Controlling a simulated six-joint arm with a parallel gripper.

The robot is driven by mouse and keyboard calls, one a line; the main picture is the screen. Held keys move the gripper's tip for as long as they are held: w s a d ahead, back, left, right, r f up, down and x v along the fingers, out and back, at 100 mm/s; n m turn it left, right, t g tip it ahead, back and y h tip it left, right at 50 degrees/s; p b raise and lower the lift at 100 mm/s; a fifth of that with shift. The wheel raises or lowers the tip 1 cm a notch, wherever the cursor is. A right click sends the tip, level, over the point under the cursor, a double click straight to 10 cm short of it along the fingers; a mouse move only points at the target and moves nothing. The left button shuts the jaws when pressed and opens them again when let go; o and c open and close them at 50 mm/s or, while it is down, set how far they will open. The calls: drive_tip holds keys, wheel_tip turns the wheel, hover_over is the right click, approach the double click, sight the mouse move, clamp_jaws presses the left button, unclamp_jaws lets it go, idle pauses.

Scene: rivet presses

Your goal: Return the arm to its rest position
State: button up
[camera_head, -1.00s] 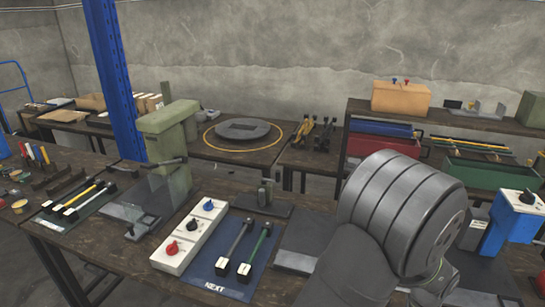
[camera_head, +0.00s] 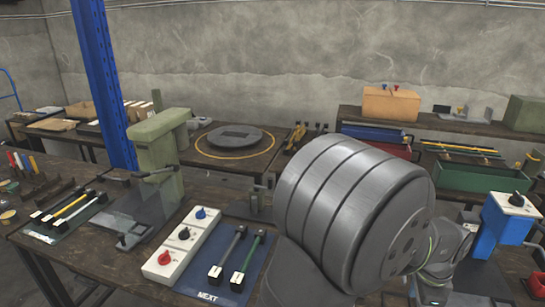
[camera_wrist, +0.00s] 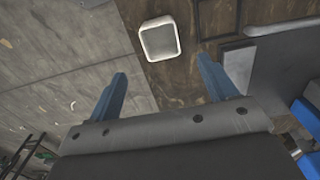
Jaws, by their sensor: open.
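My arm fills the right middle of the head view, its large grey joint covering part of the bench. My gripper (camera_wrist: 162,88) shows in the wrist view, with two blue fingers spread wide apart and nothing between them. A small white square tray (camera_wrist: 150,56) lies on the brown bench beyond the fingers in that view. The fingertips do not show clearly in the head view, being hidden behind or beyond my arm.
A green press (camera_head: 160,150), a white switch box (camera_head: 166,262) and a blue NEXT mat (camera_head: 208,293) with two tools stand left of my arm. A blue machine (camera_head: 501,228) stands at right. A green bin (camera_head: 480,182) and an orange box (camera_head: 390,103) are behind.

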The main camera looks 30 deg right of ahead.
wheel_tip(320, 180, up, 6)
drive_tip(key=f, duration=0.1)
wheel_tip(320, 180, down, 16)
drive_tip(key=shift+f, duration=0.2)
wheel_tip(320, 180, up, 4)
drive_tip(key=shift+f, duration=0.1)
drive_tip(key=s+a+r, duration=0.4)
drive_tip(key=s+r, duration=0.3)
drive_tip(key=s, duration=0.4)
drive_tip(key=w+a+n, duration=0.2)
drive_tip(key=w+n, duration=0.2)
drive_tip(key=w, duration=0.7)
drive_tip(key=w+a+f+n, duration=0.1)
drive_tip(key=w+a+n, duration=0.1)
drive_tip(key=w, duration=0.9)
drive_tip(key=w+a+f+n, duration=0.1)
drive_tip(key=w+a+n, duration=0.2)
drive_tip(key=w, duration=0.8)
drive_tip(key=n, duration=0.2)
drive_tip(key=shift+w+n, duration=0.15)
drive_tip(key=shift+n, duration=0.15)
